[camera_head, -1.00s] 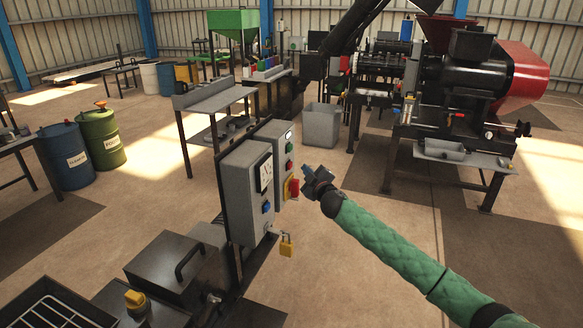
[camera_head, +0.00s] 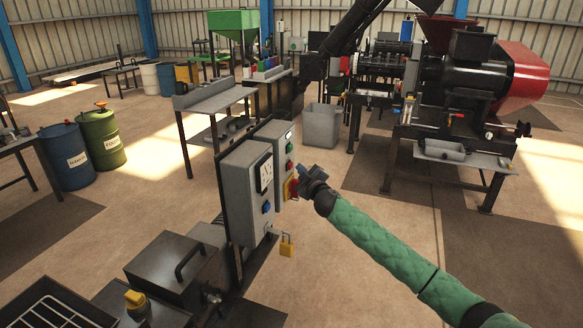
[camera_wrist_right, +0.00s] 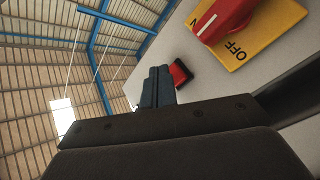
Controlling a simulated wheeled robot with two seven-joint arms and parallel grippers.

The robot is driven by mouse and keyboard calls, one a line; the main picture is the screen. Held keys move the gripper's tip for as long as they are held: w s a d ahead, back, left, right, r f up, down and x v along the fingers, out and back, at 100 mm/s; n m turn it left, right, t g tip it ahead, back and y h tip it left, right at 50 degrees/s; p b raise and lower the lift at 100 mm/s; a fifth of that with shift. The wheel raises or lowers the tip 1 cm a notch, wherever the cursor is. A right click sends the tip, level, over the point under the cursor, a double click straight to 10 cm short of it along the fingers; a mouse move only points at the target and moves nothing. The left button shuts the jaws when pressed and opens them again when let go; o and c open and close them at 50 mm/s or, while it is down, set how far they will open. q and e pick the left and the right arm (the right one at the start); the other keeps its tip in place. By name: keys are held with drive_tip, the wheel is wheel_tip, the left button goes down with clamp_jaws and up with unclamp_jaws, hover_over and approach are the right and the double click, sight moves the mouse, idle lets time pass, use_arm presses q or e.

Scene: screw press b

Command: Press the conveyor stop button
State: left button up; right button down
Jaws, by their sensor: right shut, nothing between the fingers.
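The narrow grey control box (camera_head: 282,137) stands upright on a dark panel. On its face are a green button (camera_head: 289,148), a red button (camera_head: 290,165) below it, and a red rotary switch on a yellow plate (camera_head: 288,188). My right gripper (camera_head: 303,178) is shut and empty, close in front of the box beside the switch. In the right wrist view, its shut fingertips (camera_wrist_right: 158,76) are beside the red button (camera_wrist_right: 180,73) in its black square surround, covering part of its edge. I cannot tell whether they touch. My left gripper is out of view.
The red switch (camera_wrist_right: 222,15) on its yellow OFF plate (camera_wrist_right: 262,32) is close to my fingers in the wrist view. A larger grey box (camera_head: 242,190) stands beside the control box, and a yellow padlock (camera_head: 287,245) hangs below. Open floor lies to the right.

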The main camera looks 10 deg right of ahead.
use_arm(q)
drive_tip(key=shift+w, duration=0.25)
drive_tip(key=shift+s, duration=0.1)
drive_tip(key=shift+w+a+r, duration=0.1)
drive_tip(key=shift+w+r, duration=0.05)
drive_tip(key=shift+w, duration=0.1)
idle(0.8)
